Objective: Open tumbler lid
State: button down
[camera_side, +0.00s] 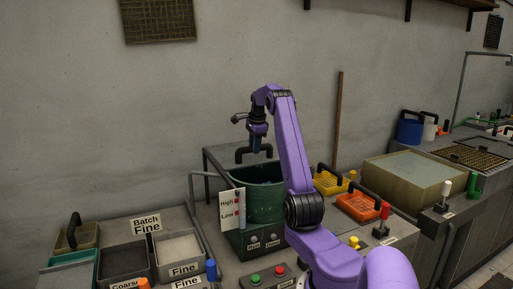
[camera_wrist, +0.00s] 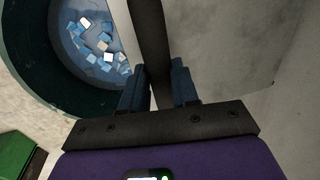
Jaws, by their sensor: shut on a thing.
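The grey lid (camera_wrist: 220,45) is beside the mouth in the wrist view, uncovering that part. My gripper (camera_wrist: 160,88) is shut on the lid's black handle (camera_wrist: 150,30), with one blue finger on each side. In the side view my gripper (camera_side: 255,145) is above the tumbler at the handle (camera_side: 243,156). The lid's exact tilt is unclear.
A High/Low gauge card (camera_side: 231,208) stands in front of the tumbler. Yellow (camera_side: 332,182) and orange (camera_side: 360,206) handled trays are on the right. A wall is behind.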

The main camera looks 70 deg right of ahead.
jog(key=shift+r, duration=0.1)
dwell(0.3)
jog(key=c, duration=0.8)
grip_release()
jog(key=shift+c, duration=0.2)
notch_tip(320, 180, up, 17)
jog(key=s+a, duration=0.2)
jog(key=shift+s+a, duration=0.15)
jog(key=shift+s, duration=0.05)
jog(key=shift+w+a, duration=0.1)
